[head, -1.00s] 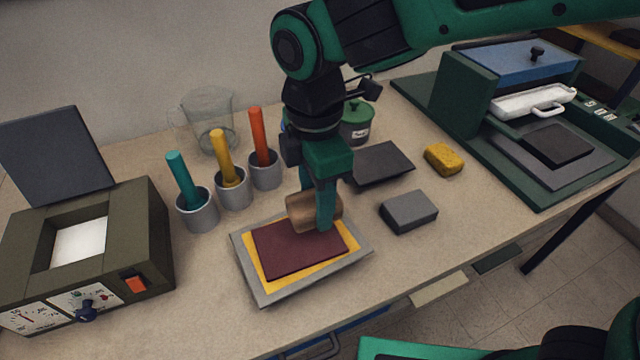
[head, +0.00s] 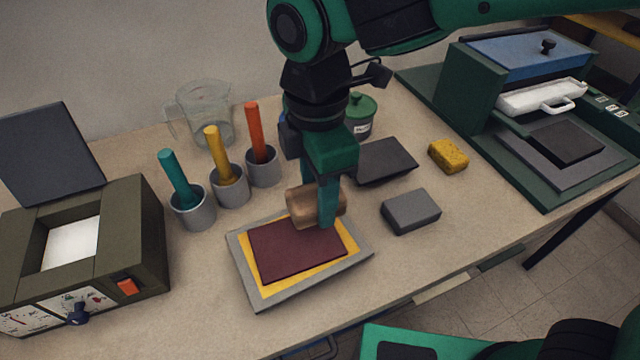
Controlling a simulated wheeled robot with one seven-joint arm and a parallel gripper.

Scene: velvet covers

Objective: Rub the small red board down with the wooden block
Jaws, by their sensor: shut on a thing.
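The small dark red board (head: 290,253) lies on a yellow sheet (head: 318,272) on a grey tray (head: 262,295) near the table's front. My gripper (head: 324,210) is shut on the wooden block (head: 304,205), a tan-brown piece held at the board's far right edge. The gripper's green finger covers part of the block's right side. The block's lower edge overlaps the board's far edge in the picture; I cannot tell whether it touches the board.
A grey block (head: 411,211) and a yellow sponge (head: 448,156) lie to the right. A dark plate (head: 384,160) lies behind. Grey cups with coloured handles (head: 228,186) stand behind left. An olive box (head: 140,235) is at left, a green press (head: 470,90) at right.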

